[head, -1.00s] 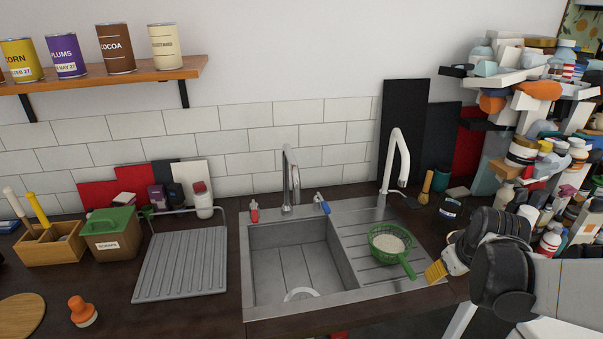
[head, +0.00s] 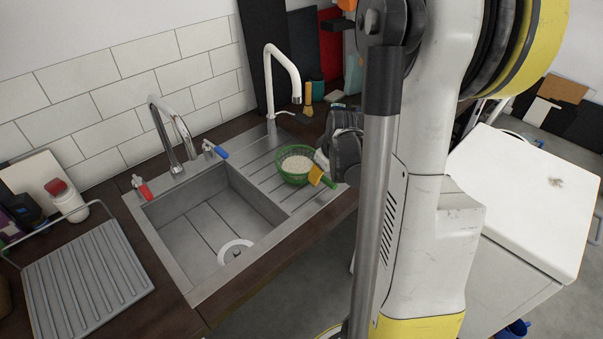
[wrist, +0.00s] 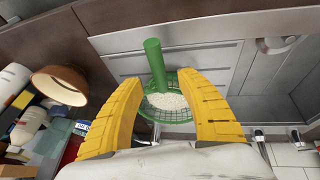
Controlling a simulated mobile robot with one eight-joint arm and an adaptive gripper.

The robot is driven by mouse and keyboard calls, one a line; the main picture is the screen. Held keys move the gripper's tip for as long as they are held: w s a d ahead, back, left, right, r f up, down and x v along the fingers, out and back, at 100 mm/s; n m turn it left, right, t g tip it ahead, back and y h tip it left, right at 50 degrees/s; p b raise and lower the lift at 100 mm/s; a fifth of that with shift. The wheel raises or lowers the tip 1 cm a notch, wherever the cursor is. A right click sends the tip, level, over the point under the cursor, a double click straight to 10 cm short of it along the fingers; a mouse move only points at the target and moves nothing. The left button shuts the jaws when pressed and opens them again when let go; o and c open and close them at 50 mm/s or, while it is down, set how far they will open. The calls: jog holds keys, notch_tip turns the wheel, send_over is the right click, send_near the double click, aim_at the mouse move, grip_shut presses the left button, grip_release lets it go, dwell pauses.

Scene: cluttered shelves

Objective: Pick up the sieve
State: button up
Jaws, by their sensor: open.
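The green mesh sieve (head: 292,173) sits on the ribbed drainboard to the right of the sink basin, with white grainy contents in it. In the wrist view, my gripper (wrist: 160,80) is open, with one yellow finger on each side of the sieve (wrist: 166,103). The thick green handle (wrist: 155,65) shows between and beyond the fingertips. I cannot tell whether the fingers touch the sieve.
The sink basin (head: 205,222) lies left of the sieve. A white tap (head: 278,75) rises behind it and a chrome tap (head: 170,125) stands behind the basin. A brush (head: 308,95) stands near the wall. A brown round object (wrist: 60,85) shows left in the wrist view.

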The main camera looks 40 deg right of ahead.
jog(key=b+x, duration=0.1)
jog(key=x, duration=0.3)
jog(key=shift+r, duration=0.1)
grip_shut()
jog(key=shift+a, duration=0.1)
jog(key=shift+r, duration=0.15)
